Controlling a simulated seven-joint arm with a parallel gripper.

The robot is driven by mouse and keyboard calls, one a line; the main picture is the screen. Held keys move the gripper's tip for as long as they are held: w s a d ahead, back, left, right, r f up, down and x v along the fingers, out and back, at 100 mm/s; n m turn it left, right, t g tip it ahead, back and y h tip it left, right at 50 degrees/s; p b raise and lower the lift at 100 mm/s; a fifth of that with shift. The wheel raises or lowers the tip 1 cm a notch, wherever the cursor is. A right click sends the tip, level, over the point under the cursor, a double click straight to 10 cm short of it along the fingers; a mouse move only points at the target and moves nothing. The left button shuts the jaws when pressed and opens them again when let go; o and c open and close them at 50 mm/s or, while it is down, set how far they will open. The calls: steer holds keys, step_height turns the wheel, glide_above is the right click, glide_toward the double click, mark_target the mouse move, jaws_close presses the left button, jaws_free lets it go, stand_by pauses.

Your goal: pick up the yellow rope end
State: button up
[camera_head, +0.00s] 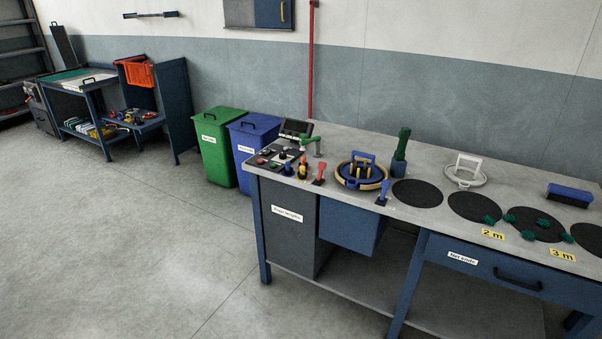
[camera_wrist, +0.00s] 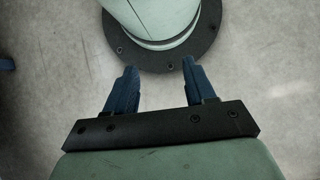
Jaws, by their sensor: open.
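My gripper (camera_wrist: 160,68) shows only in the wrist view. I cannot tell for sure which of these is the yellow rope end. My gripper is not seen near the holder.
Left of the holder are a control panel (camera_head: 279,157) and small coloured tools. To its right are a dark green upright tool (camera_head: 402,145), black discs (camera_head: 417,193), a white-handled ring (camera_head: 466,173) and a blue brush (camera_head: 570,194). Green (camera_head: 215,150) and blue bins stand left of the bench.

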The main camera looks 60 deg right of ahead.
steer(key=w+d+r+m+t, duration=0.2)
steer(key=w+d+r, duration=0.4)
steer(key=w+d, duration=0.4)
steer(key=w+d+r+m+t, duration=0.2)
steer(key=w+d+r, duration=0.45)
steer(key=d, duration=0.65)
steer(key=w+d+r+m+t, duration=0.25)
steer(key=w+d+r, duration=0.25)
steer(key=w+d, duration=0.5)
steer(key=w+d+r+m+t+h, duration=0.1)
steer(key=d+r+m+h, duration=0.2)
steer(key=d+r, duration=1.7)
steer(key=w+d+r+m+h, duration=0.2)
steer(key=d+r+m+h, duration=0.15)
steer(key=d+r, duration=1.75)
steer(key=m+g+y, duration=0.2)
steer(key=m, duration=0.5)
glide_above(302, 167)
steer(key=w+a, duration=0.1)
steer(key=a, duration=0.1)
step_height(302, 167, down, 7)
steer(key=shift+x, duration=2.75)
steer(key=shift+s+d, duration=0.1)
